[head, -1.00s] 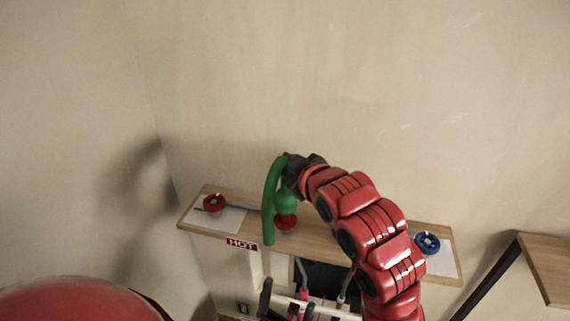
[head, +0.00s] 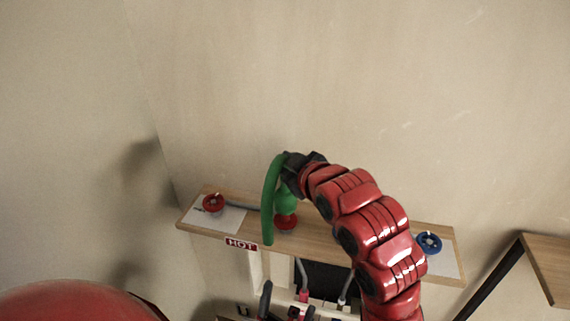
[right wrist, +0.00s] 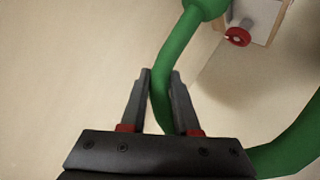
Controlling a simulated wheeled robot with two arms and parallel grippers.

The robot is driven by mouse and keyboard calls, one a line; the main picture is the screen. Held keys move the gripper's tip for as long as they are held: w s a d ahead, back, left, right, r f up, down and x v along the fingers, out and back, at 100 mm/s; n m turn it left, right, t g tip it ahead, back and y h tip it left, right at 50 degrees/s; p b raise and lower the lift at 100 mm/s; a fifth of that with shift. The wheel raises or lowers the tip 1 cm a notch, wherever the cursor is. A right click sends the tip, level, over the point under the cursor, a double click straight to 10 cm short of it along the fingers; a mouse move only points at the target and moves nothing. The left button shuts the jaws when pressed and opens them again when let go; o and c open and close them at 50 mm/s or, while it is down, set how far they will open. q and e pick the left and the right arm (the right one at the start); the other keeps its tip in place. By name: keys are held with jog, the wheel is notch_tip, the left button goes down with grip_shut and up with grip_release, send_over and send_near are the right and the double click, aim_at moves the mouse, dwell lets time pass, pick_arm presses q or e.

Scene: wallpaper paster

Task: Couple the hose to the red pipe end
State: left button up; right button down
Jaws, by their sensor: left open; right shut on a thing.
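The green hose (head: 270,205) arches over the wooden shelf. My right gripper (head: 292,170) is shut on it near the top of the arch; the right wrist view shows the hose (right wrist: 185,40) between its fingers (right wrist: 161,78). The hose's wider green end (head: 286,202) points down over the red pipe end (head: 286,222), which shows just below it. They look in line and close; I cannot tell whether the end is seated. The pipe end is partly covered by the hose. My left gripper (head: 286,302) is open and empty, low in front of the shelf.
A red valve wheel (head: 213,203) is at the shelf's left and also shows in the right wrist view (right wrist: 237,37). A blue wheel (head: 428,243) is at the right. A HOT label (head: 241,243) marks the front edge of the shelf (head: 330,244). A plain wall stands behind.

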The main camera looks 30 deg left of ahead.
jog(key=shift+r+b, duration=0.1)
jog(key=shift+b, duration=0.25)
dwell(0.6)
jog(key=b, duration=0.3)
send_over(285, 197)
jog(key=shift+f, duration=2.25)
jog(key=c, duration=0.6)
grip_release()
jog(key=shift+w, duration=0.1)
